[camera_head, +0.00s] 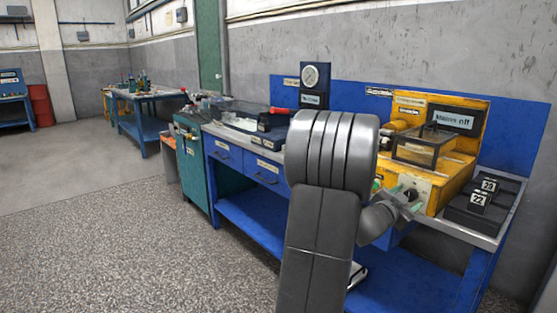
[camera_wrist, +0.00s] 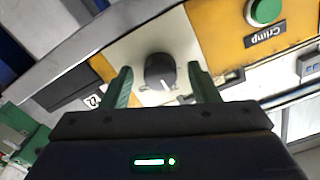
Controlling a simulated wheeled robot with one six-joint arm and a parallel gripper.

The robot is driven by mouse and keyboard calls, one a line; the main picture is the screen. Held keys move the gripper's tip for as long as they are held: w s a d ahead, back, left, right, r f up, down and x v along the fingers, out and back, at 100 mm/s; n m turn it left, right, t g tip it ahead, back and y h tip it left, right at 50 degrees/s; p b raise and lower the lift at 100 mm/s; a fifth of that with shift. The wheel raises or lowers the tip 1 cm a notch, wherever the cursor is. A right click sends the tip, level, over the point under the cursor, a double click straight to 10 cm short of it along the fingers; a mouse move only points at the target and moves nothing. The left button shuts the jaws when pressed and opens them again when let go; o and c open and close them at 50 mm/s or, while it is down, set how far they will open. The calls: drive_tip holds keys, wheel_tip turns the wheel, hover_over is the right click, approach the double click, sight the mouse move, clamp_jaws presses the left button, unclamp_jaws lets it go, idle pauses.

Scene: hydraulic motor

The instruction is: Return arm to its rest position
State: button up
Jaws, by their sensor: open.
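My arm (camera_head: 330,190) stands up in front of the blue workbench in the head view, folded at a large grey joint. My gripper (camera_wrist: 161,82) is open in the wrist view, with its two green fingers apart. A black rotary knob (camera_wrist: 160,71) on a pale plate shows between the fingers. I cannot tell whether the fingers touch it. In the head view my gripper (camera_head: 411,195) is small and partly hidden by my wrist, at the front of the yellow machine (camera_head: 430,150). A green button (camera_wrist: 265,11) with a "Crimp" label is on the yellow panel to the right.
The yellow machine carries a "Mains off" display (camera_head: 451,121). Black blocks numbered 20 and 22 (camera_head: 484,205) lie to its right on the bench. A gauge stand (camera_head: 315,85) and a red-handled tool (camera_head: 280,111) are to the left. The floor (camera_head: 120,240) at left is clear.

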drive_tip(key=s+a+n+p, duration=0.3)
drive_tip(key=s+a+n, duration=0.1)
drive_tip(key=s+a, duration=0.3)
drive_tip(key=shift+a+n, duration=0.3)
drive_tip(key=shift+a, duration=0.4)
drive_tip(key=shift+s, duration=0.1)
